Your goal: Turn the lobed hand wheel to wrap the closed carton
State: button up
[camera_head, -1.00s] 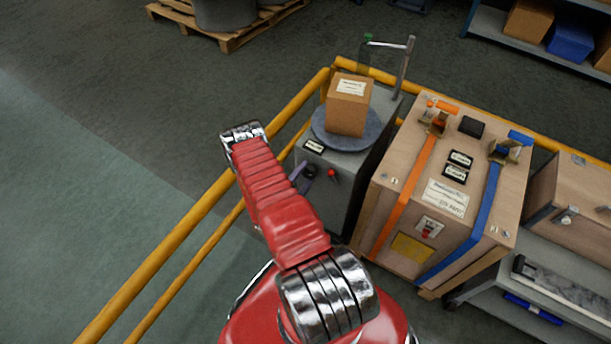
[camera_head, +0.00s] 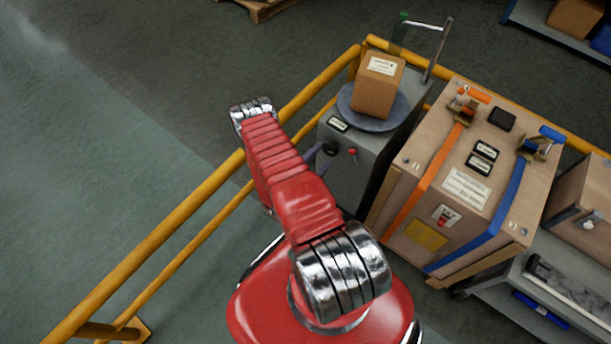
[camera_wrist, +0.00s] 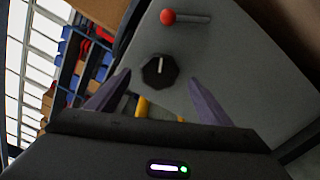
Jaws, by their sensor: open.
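The dark lobed hand wheel (camera_wrist: 160,71) with a white mark sits on the grey front panel of the wrapping machine, and shows small in the head view (camera_head: 330,148). My gripper (camera_wrist: 161,84) is open, its two purple fingers apart with the wheel in line between them and nothing held. I cannot tell how far the tips are from the wheel. In the head view my arm hides most of the gripper. The closed brown carton (camera_head: 377,88) stands upright on the round grey turntable (camera_head: 350,117). I see no wrap on it.
A red-knobbed lever (camera_wrist: 168,16) is beside the wheel. A post with a crossbar (camera_head: 436,52) stands behind the turntable. Yellow railing (camera_head: 195,195) passes beside my arm. A large wooden crate (camera_head: 440,155) with orange and blue straps stands to the right.

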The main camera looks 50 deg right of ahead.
jog(key=s+a, duration=0.1)
jog(key=a, duration=0.8)
jog(key=shift+a, duration=0.35)
jog(key=shift+c, duration=0.2)
jog(key=w+a+r+m+g+y, duration=0.2)
jog(key=r+m+g+y, duration=0.15)
jog(key=r, duration=1.05)
jog(key=w+a+r+m+g+y, duration=0.2)
jog(key=r+m+g, duration=0.2)
jog(key=r, duration=1.1)
jog(key=s+a+r+t+y, duration=0.3)
jog(key=a+r+y, duration=0.1)
jog(key=a+r, duration=0.4)
jog(key=s+a+r+n+t+y, duration=0.1)
jog(key=s+a+r+t+y, duration=0.2)
jog(key=a+r, duration=0.5)
jog(key=s+a+r+t+y, duration=0.3)
jog(key=a+r+t+y, duration=0.2)
jog(key=a+r, duration=0.3)
jog(key=shift+s+r+n, duration=0.35)
jog(key=shift+s+r, duration=0.05)
jog(key=shift+r, duration=0.15)
jog(key=shift+t+y, duration=0.25)
jog(key=shift+c, duration=0.2)
